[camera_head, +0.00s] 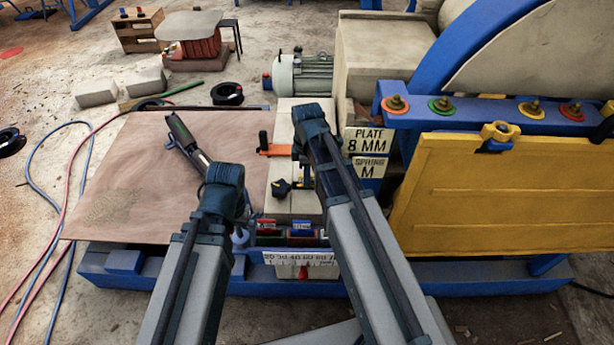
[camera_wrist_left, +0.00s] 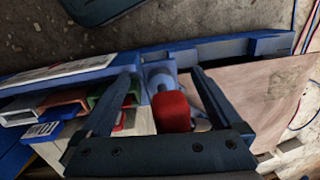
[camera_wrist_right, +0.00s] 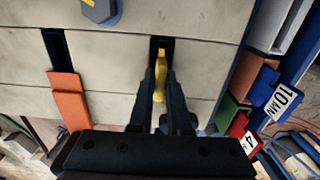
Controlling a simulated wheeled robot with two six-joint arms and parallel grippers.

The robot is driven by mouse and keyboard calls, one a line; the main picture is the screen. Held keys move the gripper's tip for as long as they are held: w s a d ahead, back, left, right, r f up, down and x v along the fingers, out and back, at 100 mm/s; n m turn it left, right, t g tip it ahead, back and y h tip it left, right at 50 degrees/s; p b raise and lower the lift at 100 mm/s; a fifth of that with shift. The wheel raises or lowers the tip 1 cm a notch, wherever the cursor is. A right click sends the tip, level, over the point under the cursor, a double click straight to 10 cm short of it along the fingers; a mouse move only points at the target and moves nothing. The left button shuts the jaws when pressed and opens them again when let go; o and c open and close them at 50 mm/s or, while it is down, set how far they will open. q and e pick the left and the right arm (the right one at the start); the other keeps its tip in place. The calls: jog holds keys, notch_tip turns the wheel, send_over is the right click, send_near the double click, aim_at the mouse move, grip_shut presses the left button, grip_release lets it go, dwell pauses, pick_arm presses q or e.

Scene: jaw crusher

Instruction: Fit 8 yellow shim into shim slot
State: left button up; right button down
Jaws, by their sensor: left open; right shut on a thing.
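In the right wrist view, my right gripper (camera_wrist_right: 162,90) is shut on the yellow shim (camera_wrist_right: 161,58). The shim's far end is at the dark shim slot (camera_wrist_right: 163,42) in the pale block; how deep it sits is unclear. In the head view my right arm partly hides this gripper (camera_head: 303,187). An orange shim (camera_wrist_right: 69,100) stands in a neighbouring slot and also shows in the head view (camera_head: 275,149). My left gripper (camera_wrist_left: 165,85) is open, its fingers on either side of a red-topped part (camera_wrist_left: 171,112); contact cannot be told. Its fingers are mostly hidden in the head view (camera_head: 243,215).
A rack of coloured, tagged shims (camera_head: 300,228) stands at the block's front, above a white scale (camera_head: 300,258). A sign (camera_head: 368,141) reads "PLATE 8 MM", another (camera_head: 369,168) "SPRING M". The brown board (camera_head: 130,190) at left is broad and mostly clear.

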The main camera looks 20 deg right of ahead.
pick_arm(q)
jog(key=shift+f, duration=0.3)
pick_arm(e)
jog(key=shift+f, duration=0.25)
pick_arm(q)
jog(key=shift+r, duration=0.1)
pick_arm(e)
jog(key=c, duration=0.8)
grip_release()
pick_arm(q)
jog(key=shift+r, duration=0.1)
pick_arm(e)
jog(key=shift+r, duration=0.2)
pick_arm(q)
notch_tip(320, 180, up, 14)
jog(key=p, duration=1.3)
jog(key=shift+p, duration=0.35)
jog(key=shift+f, duration=0.2)
pick_arm(e)
notch_tip(320, 180, up, 14)
jog(key=shift+f, duration=0.25)
